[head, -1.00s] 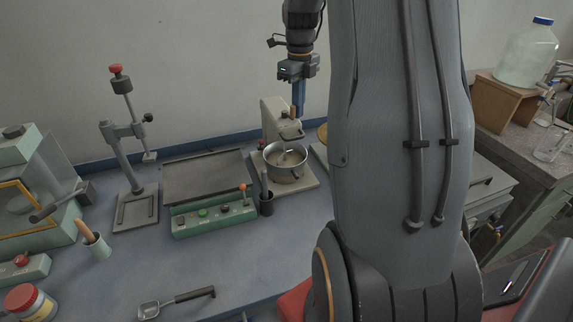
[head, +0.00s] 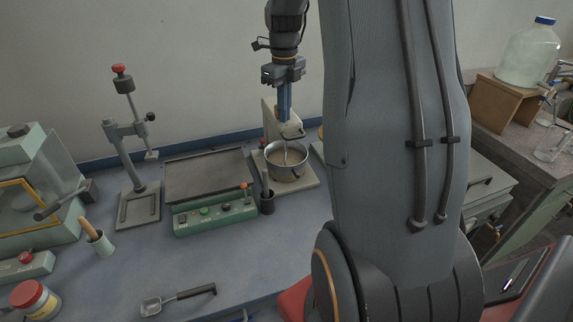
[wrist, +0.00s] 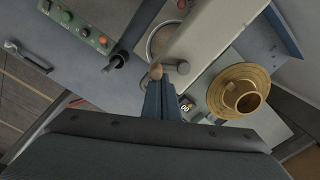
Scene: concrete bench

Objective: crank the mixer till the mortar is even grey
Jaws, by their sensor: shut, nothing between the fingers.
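The mixer (head: 269,121) stands at the back middle of the bench, with a pale head over a steel bowl (head: 288,174). The mortar (head: 280,157) in the bowl looks greyish brown; its evenness is hard to judge at this size. My gripper (head: 285,119) points down over the mixer head, its blue fingers shut and empty. In the wrist view my gripper (wrist: 157,82) reaches to the wooden crank knob (wrist: 156,70), which shows right at the fingertips. I cannot tell whether they touch. In the head view my fingers hide the knob.
A green control box (head: 215,215) and a dark cup (head: 267,203) stand left of the mixer. A stand with a red-topped rod (head: 122,85) is further left. A brass-coloured round vessel (wrist: 240,92) sits close beside the mixer. The front bench has free room around a scoop (head: 178,298).

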